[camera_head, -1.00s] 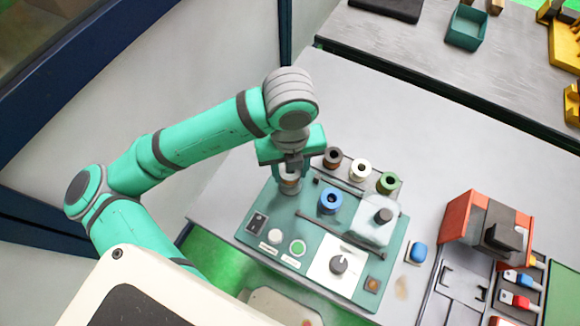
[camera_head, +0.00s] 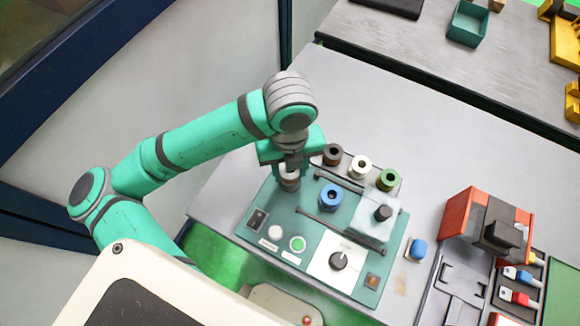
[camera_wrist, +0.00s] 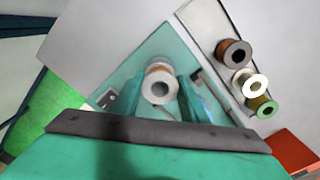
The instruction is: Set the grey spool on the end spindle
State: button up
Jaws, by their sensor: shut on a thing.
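The grey spool (camera_wrist: 158,88) has a pale flange, a dark centre hole and a copper-brown winding. In the head view the grey spool (camera_head: 289,178) is upright at the left end of the teal winding machine (camera_head: 258,221). My gripper (camera_head: 288,167) is shut on it from above, and in the wrist view my gripper (camera_wrist: 173,92) has a finger on each side of it. The end spindle is not visible; the spool and my gripper cover that spot. I cannot tell whether the spool rests on the machine.
A blue spool (camera_head: 330,197) stands on the machine to the right. Brown (camera_head: 333,154), cream (camera_head: 360,166) and green (camera_head: 388,180) spools stand in a row behind. A clear cover with a black knob (camera_head: 382,213) and a dial (camera_head: 338,262) are further right.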

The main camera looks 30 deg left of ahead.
jog(key=shift+w+f, duration=0.1)
jog(key=shift+f, duration=0.6)
jog(key=shift+f, duration=0.5)
dwell(0.3)
dwell(0.4)
jog(key=o, duration=1.4)
jog(key=shift+r, duration=3.5)
